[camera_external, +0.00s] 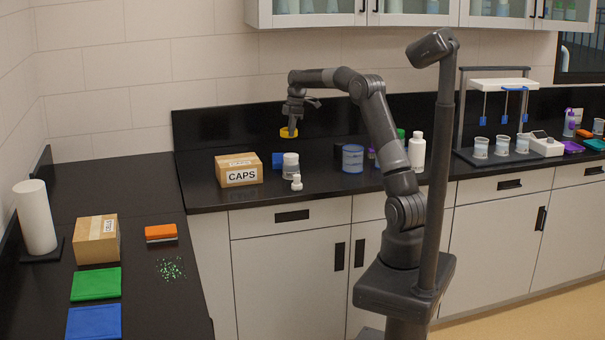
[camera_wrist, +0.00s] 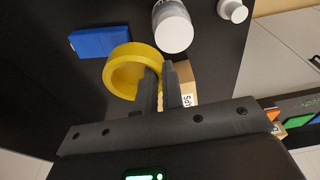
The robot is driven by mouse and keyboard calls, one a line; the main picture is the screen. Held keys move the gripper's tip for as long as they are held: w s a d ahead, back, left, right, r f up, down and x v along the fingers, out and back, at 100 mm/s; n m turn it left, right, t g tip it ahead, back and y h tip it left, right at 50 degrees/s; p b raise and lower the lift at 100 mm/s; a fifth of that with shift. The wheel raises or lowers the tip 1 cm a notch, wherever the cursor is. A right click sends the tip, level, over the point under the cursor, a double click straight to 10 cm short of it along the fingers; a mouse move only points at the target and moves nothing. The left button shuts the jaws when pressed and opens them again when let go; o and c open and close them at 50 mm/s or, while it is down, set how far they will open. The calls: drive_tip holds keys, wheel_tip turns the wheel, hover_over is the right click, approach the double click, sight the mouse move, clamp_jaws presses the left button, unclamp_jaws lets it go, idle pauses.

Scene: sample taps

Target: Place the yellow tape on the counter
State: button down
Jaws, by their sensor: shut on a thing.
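The yellow tape (camera_external: 288,132) is a ring held in my gripper (camera_external: 292,130), above the black counter (camera_external: 205,200) in the external view. In the wrist view my gripper (camera_wrist: 160,84) is shut on the wall of the tape (camera_wrist: 118,66), with one finger inside the ring and one outside. The tape appears to be clear of the counter.
Below the tape are a CAPS box (camera_external: 238,170), a blue block (camera_external: 278,160), a white-lidded jar (camera_external: 290,166) and a small white bottle (camera_external: 296,183). A blue container (camera_external: 352,158) and white bottle (camera_external: 417,152) stand right. The corner counter at left has bare room.

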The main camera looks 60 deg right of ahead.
drive_tip(key=w+a+n, duration=0.2)
drive_tip(key=w+a, duration=0.2)
drive_tip(key=a, duration=0.7)
drive_tip(key=w+a+n, duration=0.3)
drive_tip(key=a, duration=0.9)
drive_tip(key=s+a+n+g, duration=0.15)
drive_tip(key=a+n, duration=0.35)
drive_tip(key=a, duration=2.2)
drive_tip(key=n, duration=0.8)
hover_over(193, 312)
drive_tip(key=d, duration=0.1)
drive_tip(key=shift+g, duration=0.45)
drive_tip(key=f, duration=1.1)
drive_tip(key=shift+w+d+f, duration=0.1)
drive_tip(key=shift+w+f, duration=0.15)
drive_tip(key=shift+w, duration=0.05)
drive_tip(key=shift+s+a+f, duration=0.2)
drive_tip(key=shift+a+f, duration=0.15)
drive_tip(key=shift+a, duration=0.05)
drive_tip(key=shift+f, duration=1.9)
drive_tip(key=shift+f, duration=0.15)
